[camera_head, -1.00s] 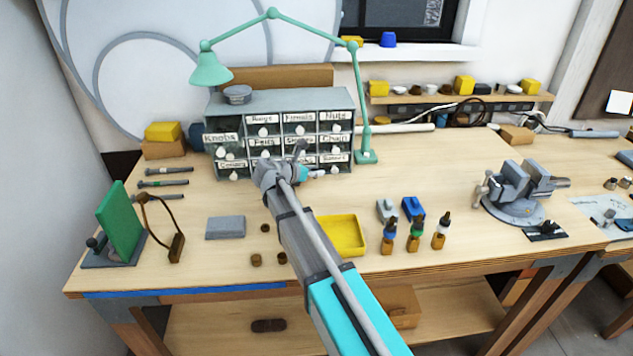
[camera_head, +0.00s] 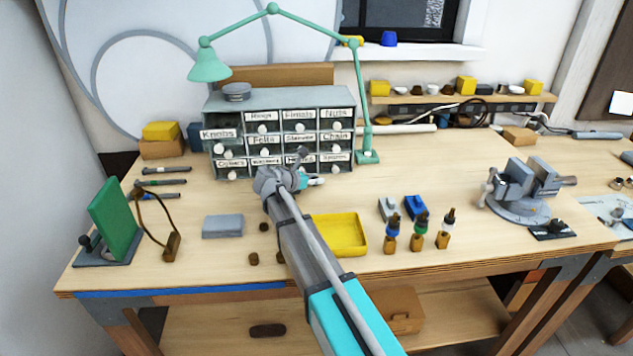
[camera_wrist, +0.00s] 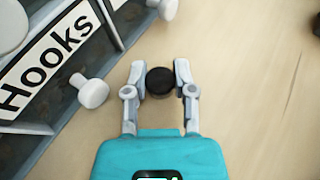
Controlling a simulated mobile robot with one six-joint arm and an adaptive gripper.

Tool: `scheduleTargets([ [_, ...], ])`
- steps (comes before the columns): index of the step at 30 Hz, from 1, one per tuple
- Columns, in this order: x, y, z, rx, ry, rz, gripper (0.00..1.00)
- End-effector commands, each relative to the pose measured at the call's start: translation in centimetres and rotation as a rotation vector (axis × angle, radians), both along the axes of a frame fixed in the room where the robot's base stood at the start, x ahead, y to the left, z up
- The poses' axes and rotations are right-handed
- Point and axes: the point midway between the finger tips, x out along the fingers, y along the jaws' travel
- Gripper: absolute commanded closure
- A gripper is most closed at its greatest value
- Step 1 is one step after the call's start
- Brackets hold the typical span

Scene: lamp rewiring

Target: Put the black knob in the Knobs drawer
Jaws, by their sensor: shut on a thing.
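The black knob (camera_wrist: 160,82) is a short dark cylinder between the two fingertips of my gripper (camera_wrist: 158,78) in the wrist view. My gripper is shut on it, above the wooden bench. In the head view, my gripper (camera_head: 314,181) is just in front of the lower right of the grey drawer cabinet (camera_head: 290,97); I cannot make out the knob there. The drawer labelled Knobs (camera_head: 218,134) is at the cabinet's left side and appears to stand forward of its neighbours, with a dark gap above it. Its inside is hidden.
The Hooks drawer label (camera_wrist: 47,60) and white drawer pulls are close to the left of my gripper in the wrist view. A green lamp (camera_head: 365,110) stands at the cabinet's right. A yellow tray (camera_head: 340,236) and grey box (camera_head: 222,226) lie nearer.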

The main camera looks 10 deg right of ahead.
Motion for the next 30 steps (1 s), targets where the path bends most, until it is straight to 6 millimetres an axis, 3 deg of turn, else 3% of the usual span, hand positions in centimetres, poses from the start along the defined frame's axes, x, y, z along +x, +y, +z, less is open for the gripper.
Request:
scheduleTargets([
  [10, 0.01, -0.03, -0.4, 0.0, 0.0, 0.0, 0.91],
  [11, 0.01, -0.03, -0.27, 0.0, 0.0, 0.0, 0.6],
  [16, 0.01, -0.03, -0.24, 0.0, 0.0, 0.0, 0.31],
  [30, 0.01, -0.03, -0.07, 0.0, 0.0, 0.0, 0.31],
])
